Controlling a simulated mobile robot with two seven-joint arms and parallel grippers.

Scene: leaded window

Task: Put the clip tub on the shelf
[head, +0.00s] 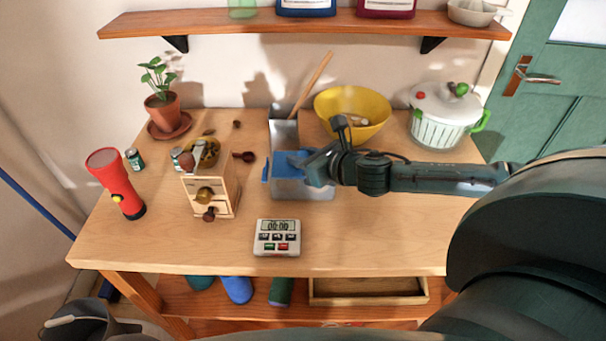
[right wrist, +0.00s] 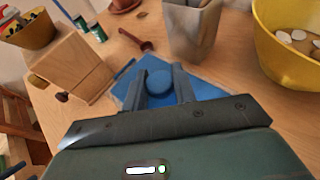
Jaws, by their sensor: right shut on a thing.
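The clip tub (head: 289,189) has a pale grey body and a blue lid with a blue clip on its left side. It is at the middle of the table, in front of a grey metal holder. In the right wrist view its blue lid (right wrist: 203,88) shows a round blue knob. My right gripper (head: 312,170) is shut on this knob, one finger on each side. The tub looks level; I cannot tell whether its base touches the table. The gripper hides part of the lid. The wall shelf (head: 215,23) runs along the top. My left gripper is not in view.
A timer (head: 277,238) lies in front, a coffee grinder (head: 212,193) and red torch (head: 117,184) stand left. A yellow bowl (head: 352,103) and white spinner (head: 440,122) are behind right.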

